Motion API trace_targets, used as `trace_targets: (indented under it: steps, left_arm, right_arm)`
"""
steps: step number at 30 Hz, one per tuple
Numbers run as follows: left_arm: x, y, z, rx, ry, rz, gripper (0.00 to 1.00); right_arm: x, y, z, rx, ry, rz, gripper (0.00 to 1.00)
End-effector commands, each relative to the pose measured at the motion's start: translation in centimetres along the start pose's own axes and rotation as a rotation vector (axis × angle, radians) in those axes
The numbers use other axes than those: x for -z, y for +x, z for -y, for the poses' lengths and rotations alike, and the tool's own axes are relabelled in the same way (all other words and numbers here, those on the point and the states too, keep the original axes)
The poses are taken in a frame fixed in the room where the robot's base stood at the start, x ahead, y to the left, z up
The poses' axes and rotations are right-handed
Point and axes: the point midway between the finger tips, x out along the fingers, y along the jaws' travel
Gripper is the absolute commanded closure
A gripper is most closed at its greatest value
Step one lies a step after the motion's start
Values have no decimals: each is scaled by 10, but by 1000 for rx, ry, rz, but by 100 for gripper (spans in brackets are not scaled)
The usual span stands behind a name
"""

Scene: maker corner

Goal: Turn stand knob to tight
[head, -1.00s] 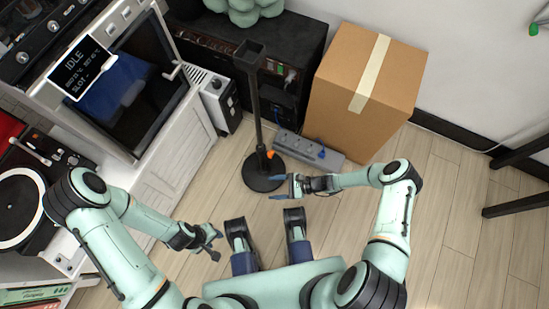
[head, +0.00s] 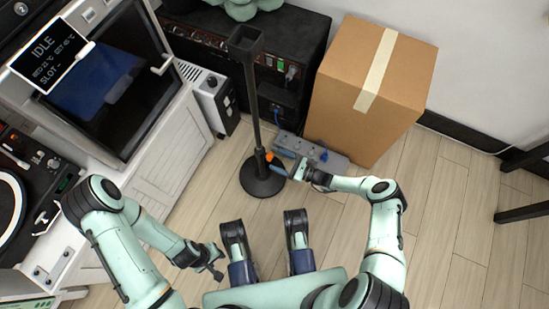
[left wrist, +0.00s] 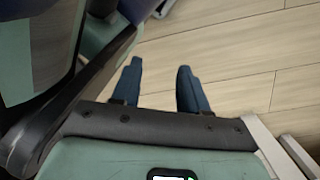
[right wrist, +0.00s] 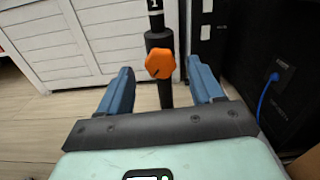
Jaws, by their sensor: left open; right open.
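The stand (head: 251,92) is a black upright pole on a round black base (head: 263,181), on the floor in the head view. Its orange knob (head: 269,157) sits low on the pole. In the right wrist view the orange knob (right wrist: 160,64) is straight ahead, with a dark mark on its face. My right gripper (head: 281,165) is open beside the knob; in the right wrist view its blue fingers (right wrist: 166,90) lie to either side of the pole, apart from the knob. My left gripper (head: 219,267) is open and empty over the floor, away from the stand; it also shows in the left wrist view (left wrist: 158,80).
A cardboard box (head: 340,105) and a grey power strip (head: 318,150) stand right of the stand. A black amplifier (head: 290,50) is behind it. A white cabinet (head: 165,150) with a machine stands to the left. Open wooden floor lies to the right.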

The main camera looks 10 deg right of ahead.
Motion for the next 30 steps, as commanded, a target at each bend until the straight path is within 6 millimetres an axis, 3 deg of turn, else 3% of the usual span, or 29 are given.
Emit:
trace_targets:
  steps: [6, 16, 17, 21, 22, 30]
  left_arm:
    - [-8, 5, 7, 14, -11, 31, 56]
    - [-9, 5, 8, 16, -12, 36, 56]
    - [-9, 5, 8, 16, -12, 36, 56]
    - [-9, 5, 8, 15, -11, 35, 56]
    - [-9, 5, 8, 15, -11, 35, 56]
    - [-9, 5, 8, 15, -11, 35, 56]
  right_arm:
    - [0, 22, 0, 1, 0, 0, 34]
    - [0, 26, 0, 0, 0, -1, 34]
    - [0, 26, 0, 0, 0, -1, 41]
    - [0, 25, 0, 0, 0, -1, 87]
    - [0, 25, 0, 0, 0, -1, 91]
    - [0, 25, 0, 0, 18, -1, 90]
